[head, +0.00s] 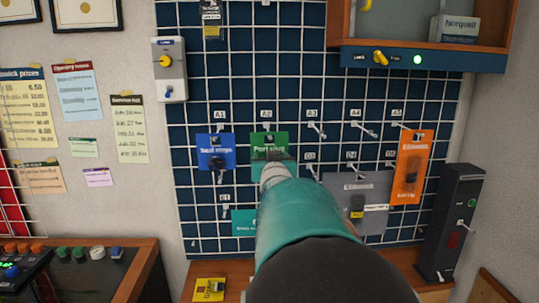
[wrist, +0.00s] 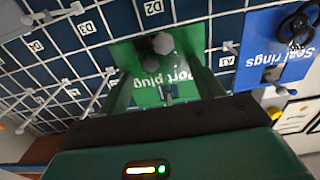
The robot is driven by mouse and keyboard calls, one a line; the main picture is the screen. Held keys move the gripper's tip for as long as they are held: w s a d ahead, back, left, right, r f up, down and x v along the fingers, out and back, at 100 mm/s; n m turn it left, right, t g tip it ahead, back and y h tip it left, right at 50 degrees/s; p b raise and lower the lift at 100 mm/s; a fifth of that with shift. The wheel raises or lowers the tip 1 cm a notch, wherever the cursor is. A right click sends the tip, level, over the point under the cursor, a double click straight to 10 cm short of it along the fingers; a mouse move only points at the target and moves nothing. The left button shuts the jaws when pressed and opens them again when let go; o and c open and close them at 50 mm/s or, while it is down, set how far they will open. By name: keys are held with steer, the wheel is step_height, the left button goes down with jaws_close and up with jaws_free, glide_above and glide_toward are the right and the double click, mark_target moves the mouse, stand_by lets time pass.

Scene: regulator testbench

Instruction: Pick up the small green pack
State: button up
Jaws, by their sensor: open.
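The small green pack (head: 269,141), labelled "Port plug", hangs on the wall grid under the A2 tag, just right of the blue pack. In the head view my arm covers the pack's lower part and hides most of the gripper.
A blue pack (head: 216,152) labelled "Seal rings" hangs close on the left. Grey (head: 340,188) and orange (head: 412,165) packs hang to the right, and a teal pack (head: 242,222) lower down. Bare hooks stick out at right. A wooden cabinet (head: 430,58) overhangs the upper right.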

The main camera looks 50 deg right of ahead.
steer(key=shift+w+f, duration=0.1)
steer(key=shift+w, duration=0.1)
steer(key=shift+c, duration=1.3)
steer(key=shift+s, duration=0.15)
steer(key=c, duration=0.7)
steer(key=shift+c, duration=0.6)
